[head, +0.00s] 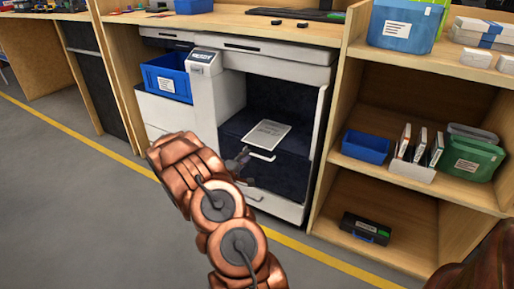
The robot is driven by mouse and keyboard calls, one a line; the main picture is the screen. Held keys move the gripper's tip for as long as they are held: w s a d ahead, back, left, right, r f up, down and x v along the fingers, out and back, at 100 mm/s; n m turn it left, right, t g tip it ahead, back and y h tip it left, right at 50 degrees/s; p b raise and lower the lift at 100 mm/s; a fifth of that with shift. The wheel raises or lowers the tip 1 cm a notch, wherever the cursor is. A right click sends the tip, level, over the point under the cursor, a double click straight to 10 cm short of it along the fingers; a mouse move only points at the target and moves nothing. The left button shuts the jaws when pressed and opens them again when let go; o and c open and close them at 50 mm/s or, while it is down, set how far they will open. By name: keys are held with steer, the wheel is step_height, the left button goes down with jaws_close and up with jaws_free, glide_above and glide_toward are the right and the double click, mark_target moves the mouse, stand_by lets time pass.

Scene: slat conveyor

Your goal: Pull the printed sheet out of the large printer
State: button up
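The large printer (210,95) is a white machine with a dark open bay, standing under the wooden counter. The printed sheet (267,134) is white with faint grey print and lies flat in the bay, on the dark tray surface. My copper-coloured arm reaches up from the bottom of the head view. My gripper (243,155) is small and dark here, at the front of the bay, just left of and below the sheet. Whether it touches the sheet is not clear, and its fingers are too small to tell open from shut.
A blue bin (167,77) stands left of the printer. Wooden shelves (400,180) at the right hold bins and boxes. The counter (250,28) overhangs the printer. The grey floor (70,200) at the left is clear.

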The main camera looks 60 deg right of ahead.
steer(key=d, duration=0.7)
steer(key=shift+w+d+p, duration=0.15)
steer(key=shift+d+p, duration=0.15)
steer(key=shift+p, duration=0.1)
jaws_close()
stand_by(0.3)
